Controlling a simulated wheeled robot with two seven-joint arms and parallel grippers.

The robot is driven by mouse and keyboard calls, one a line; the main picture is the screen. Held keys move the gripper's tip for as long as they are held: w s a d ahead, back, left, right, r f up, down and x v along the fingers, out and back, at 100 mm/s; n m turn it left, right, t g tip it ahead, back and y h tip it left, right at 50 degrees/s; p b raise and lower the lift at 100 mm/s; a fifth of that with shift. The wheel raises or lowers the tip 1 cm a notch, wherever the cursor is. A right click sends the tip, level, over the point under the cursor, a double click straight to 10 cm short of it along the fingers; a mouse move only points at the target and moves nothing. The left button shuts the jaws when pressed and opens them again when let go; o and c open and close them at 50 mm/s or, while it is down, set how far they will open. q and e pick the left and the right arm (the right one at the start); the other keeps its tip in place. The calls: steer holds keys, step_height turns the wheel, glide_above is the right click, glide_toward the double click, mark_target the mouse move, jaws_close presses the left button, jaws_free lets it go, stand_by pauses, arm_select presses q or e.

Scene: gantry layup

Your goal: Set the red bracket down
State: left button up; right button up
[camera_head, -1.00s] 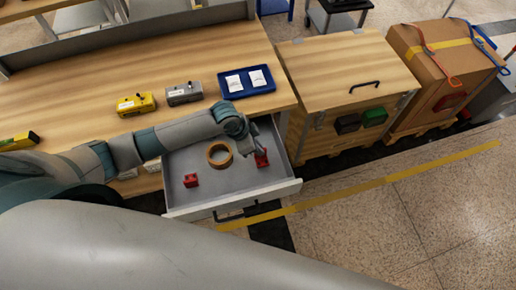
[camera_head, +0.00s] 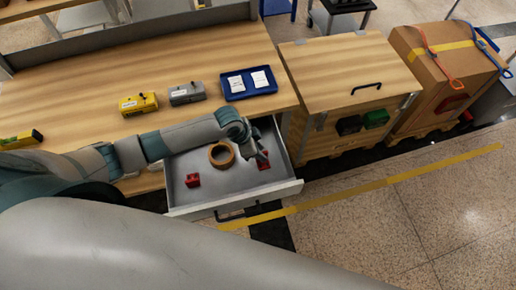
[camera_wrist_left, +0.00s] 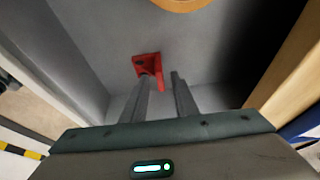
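A red bracket (camera_head: 264,162) rests on the floor of the open grey drawer (camera_head: 207,211), near its right side. My left gripper (camera_head: 261,160) is down in the drawer right at this bracket. In the left wrist view the two fingers (camera_wrist_left: 165,82) stand apart with a gap between them. The bracket (camera_wrist_left: 146,66) shows there just beyond the left finger, which hides part of it. One red leg shows in the gap, clear of the right finger. A second red piece (camera_head: 192,180) lies at the drawer's left. My right gripper is not in view.
A brown tape roll (camera_head: 221,155) lies in the drawer between the red pieces. A wooden crate (camera_head: 335,75) stands right of the drawer.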

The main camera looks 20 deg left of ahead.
arm_select(q)
steer(key=b+v, duration=0.2)
steer(key=v, duration=1)
stand_by(0.5)
